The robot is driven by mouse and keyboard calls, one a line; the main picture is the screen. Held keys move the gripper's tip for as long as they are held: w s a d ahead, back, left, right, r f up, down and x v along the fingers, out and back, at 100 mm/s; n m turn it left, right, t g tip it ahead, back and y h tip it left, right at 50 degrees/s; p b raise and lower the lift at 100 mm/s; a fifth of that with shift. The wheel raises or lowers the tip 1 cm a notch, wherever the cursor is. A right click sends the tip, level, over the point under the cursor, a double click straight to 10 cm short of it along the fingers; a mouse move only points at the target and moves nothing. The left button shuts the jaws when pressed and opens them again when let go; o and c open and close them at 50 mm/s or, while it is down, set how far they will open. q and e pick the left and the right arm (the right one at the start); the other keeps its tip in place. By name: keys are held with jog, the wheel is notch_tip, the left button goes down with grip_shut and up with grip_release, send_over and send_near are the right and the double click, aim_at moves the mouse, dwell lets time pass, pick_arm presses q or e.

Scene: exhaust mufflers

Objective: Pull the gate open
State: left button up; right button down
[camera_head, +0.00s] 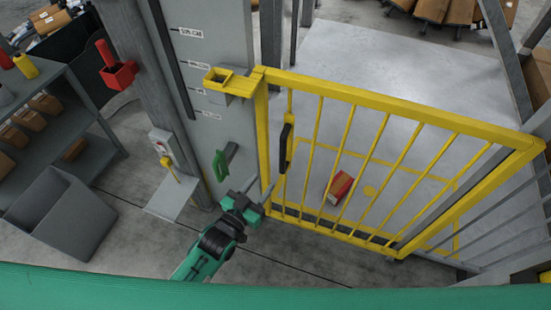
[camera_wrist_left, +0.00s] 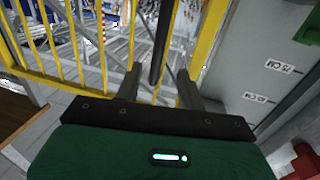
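The yellow barred gate (camera_head: 400,108) stands across the opening beside a grey post and looks closed, though I cannot be sure. A black vertical handle (camera_head: 285,148) is on its left edge; it also shows in the left wrist view (camera_wrist_left: 161,45). My left gripper (camera_head: 249,186) is in front of the gate, just below and left of the handle. Its fingers are spread apart in the left wrist view (camera_wrist_left: 159,82), with the handle lined up between them. I cannot tell whether they touch it. A yellow latch block (camera_head: 230,82) sits at the gate's upper left corner. My right gripper is not in view.
A grey panel with a green handle (camera_head: 225,162) stands left of the gate. A switch box (camera_head: 165,150) and a red holder (camera_head: 116,72) are further left. A grey bin (camera_head: 62,212) and shelves stand at the left. A red box (camera_head: 340,187) lies behind the gate.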

aim_at(281, 158)
pick_arm(q)
jog(key=x, duration=1)
jog(key=shift+w+d, duration=0.2)
jog(key=shift+w, duration=0.15)
jog(key=shift+w+d+f+p, duration=0.1)
jog(key=shift+w+d+p, duration=0.25)
jog(key=shift+w, duration=0.3)
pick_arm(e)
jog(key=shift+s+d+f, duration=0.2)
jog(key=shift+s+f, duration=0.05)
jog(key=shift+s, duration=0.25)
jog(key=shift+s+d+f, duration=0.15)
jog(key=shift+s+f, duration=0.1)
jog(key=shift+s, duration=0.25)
pick_arm(q)
grip_shut()
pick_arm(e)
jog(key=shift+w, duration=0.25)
